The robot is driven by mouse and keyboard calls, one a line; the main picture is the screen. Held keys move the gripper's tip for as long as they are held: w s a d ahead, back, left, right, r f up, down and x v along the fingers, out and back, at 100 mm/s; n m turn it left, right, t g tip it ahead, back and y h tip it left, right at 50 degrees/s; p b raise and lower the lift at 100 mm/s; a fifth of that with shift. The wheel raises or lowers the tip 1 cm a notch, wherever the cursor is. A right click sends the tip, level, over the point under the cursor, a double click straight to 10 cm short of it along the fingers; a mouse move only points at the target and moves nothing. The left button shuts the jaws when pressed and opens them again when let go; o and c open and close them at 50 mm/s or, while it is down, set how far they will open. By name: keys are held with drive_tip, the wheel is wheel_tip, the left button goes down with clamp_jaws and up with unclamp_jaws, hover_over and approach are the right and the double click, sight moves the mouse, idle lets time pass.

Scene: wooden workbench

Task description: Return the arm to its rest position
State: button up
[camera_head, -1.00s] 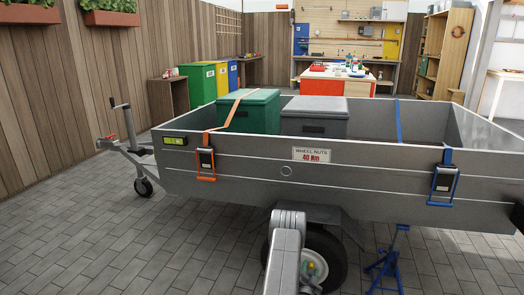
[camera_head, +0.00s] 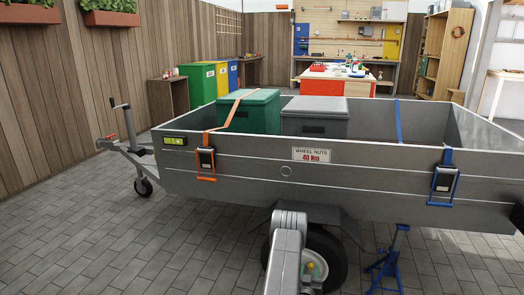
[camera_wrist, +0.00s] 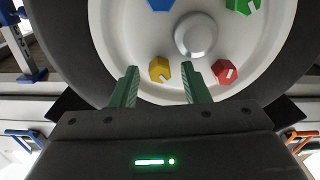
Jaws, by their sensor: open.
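My gripper (camera_wrist: 160,86) shows in the wrist view with its two green-grey fingers apart and nothing held between them. The trailer wheel's pale rim (camera_wrist: 130,45) lies in front of it, with a dark tyre (camera_wrist: 68,45) around it. A yellow nut (camera_wrist: 159,69) appears between the fingertips, and a red nut (camera_wrist: 224,72) is just right of the right finger. A blue nut (camera_wrist: 161,4) and a green nut (camera_wrist: 243,5) are cut by the top edge. In the head view my arm stands before the wheel (camera_head: 325,250), and my gripper is hidden.
The grey trailer (camera_head: 230,168) fills the middle, carrying a green box (camera_head: 255,112) and a grey box (camera_head: 314,122). A blue stand (camera_head: 388,265) stands right of the wheel. Paving (camera_head: 110,240) is clear at the left front.

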drive_tip(key=n, duration=0.4)
drive_tip(key=shift+n, duration=0.4)
drive_tip(key=shift+s, duration=0.1)
